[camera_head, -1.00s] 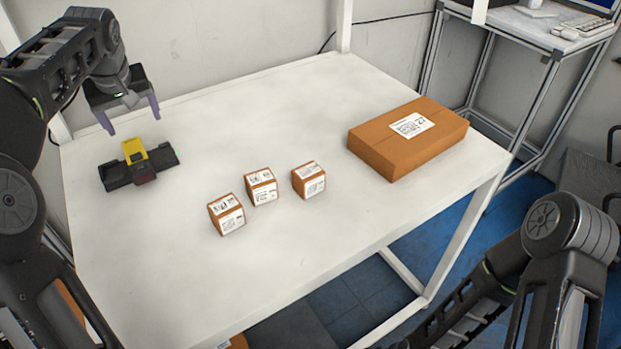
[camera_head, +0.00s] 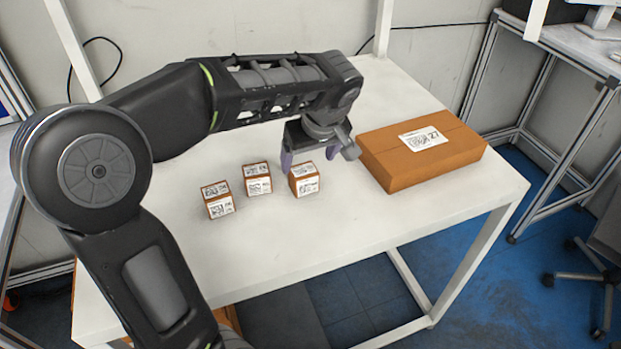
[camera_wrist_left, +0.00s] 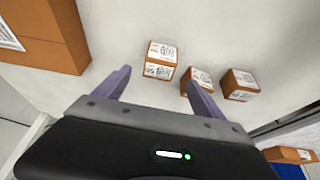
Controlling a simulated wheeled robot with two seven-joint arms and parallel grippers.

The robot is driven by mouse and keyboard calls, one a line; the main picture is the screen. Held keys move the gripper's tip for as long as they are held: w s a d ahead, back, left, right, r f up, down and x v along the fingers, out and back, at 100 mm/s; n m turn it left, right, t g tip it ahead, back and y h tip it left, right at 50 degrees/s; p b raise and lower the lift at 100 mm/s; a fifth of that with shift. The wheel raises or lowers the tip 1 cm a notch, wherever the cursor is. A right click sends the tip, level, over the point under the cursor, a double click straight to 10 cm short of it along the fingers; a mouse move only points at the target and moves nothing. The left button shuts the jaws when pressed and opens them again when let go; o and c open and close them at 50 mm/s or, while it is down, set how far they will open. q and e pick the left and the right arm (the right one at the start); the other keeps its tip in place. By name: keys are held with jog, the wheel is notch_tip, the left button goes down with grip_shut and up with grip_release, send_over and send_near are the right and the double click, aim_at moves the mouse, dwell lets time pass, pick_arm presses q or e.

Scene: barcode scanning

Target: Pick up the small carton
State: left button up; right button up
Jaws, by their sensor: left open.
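Three small brown cartons with white labels stand in a slanting row on the white table: the left one (camera_head: 218,200), the middle one (camera_head: 257,179) and the right one (camera_head: 304,182). My left gripper (camera_head: 308,160) is open and empty, just behind and above the right carton. In the left wrist view, the right carton (camera_wrist_left: 160,60) sits just beyond the gap between the open fingertips (camera_wrist_left: 158,78). There the middle carton (camera_wrist_left: 199,80) is partly covered by one finger, and the left carton (camera_wrist_left: 240,83) is farther right. My right gripper is not in view.
A large flat brown carton (camera_head: 425,155) lies to the right of the small ones; it also shows in the left wrist view (camera_wrist_left: 45,45). The table (camera_head: 390,240) is bare in front. My left arm hides the table's left part. A desk (camera_head: 575,55) stands at the back right.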

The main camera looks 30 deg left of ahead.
aim_at(304, 171)
pick_arm(q)
jog(key=shift+x, duration=1.35)
jog(key=shift+w+a+f+p, duration=0.2)
jog(key=shift+f+p, duration=0.15)
jog(key=shift+p, duration=0.2)
jog(key=p+x, duration=0.1)
jog(key=x, duration=0.2)
jog(key=shift+a+f, duration=0.2)
jog(key=shift+f, duration=0.1)
jog(key=shift+w+a+f, duration=0.1)
jog(key=shift+f, duration=0.2)
jog(key=c, duration=1.6)
